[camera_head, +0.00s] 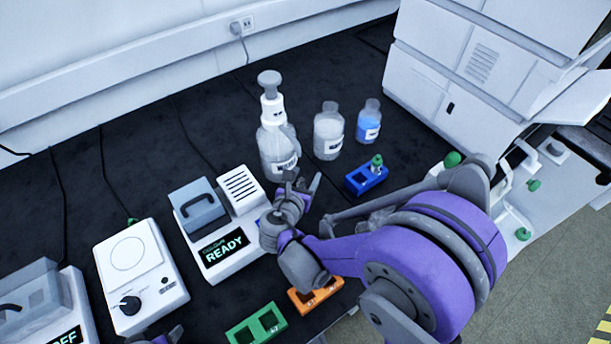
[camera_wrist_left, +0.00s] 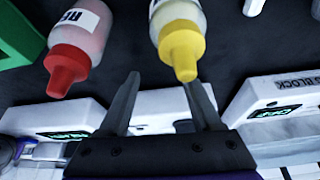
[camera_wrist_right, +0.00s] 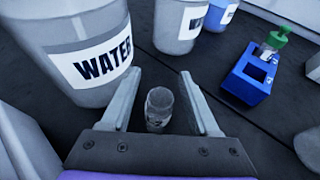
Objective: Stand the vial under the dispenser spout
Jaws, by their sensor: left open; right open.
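The vial (camera_wrist_right: 158,108) is a small clear open-topped vial with a dark-marked label. In the right wrist view it stands upright between the open fingers of my right gripper (camera_wrist_right: 160,82), with gaps on both sides. The dispenser is the large pump bottle labelled WATER (camera_wrist_right: 90,50), left of the vial; it also shows in the head view (camera_head: 277,145). Its spout cannot be made out clearly. In the head view my right gripper (camera_head: 303,183) is just in front of the dispenser and hides the vial. My left gripper (camera_wrist_left: 162,84) is open and empty near a yellow-capped bottle (camera_wrist_left: 181,45).
A blue rack (camera_head: 366,180) with a green-capped vial (camera_head: 377,161) stands right of the right gripper. Two bottles (camera_head: 328,135) (camera_head: 369,122) stand behind it. A READY device (camera_head: 222,243), green rack (camera_head: 256,326) and orange rack (camera_head: 316,296) are nearer. A red-capped bottle (camera_wrist_left: 70,66) is near the left gripper.

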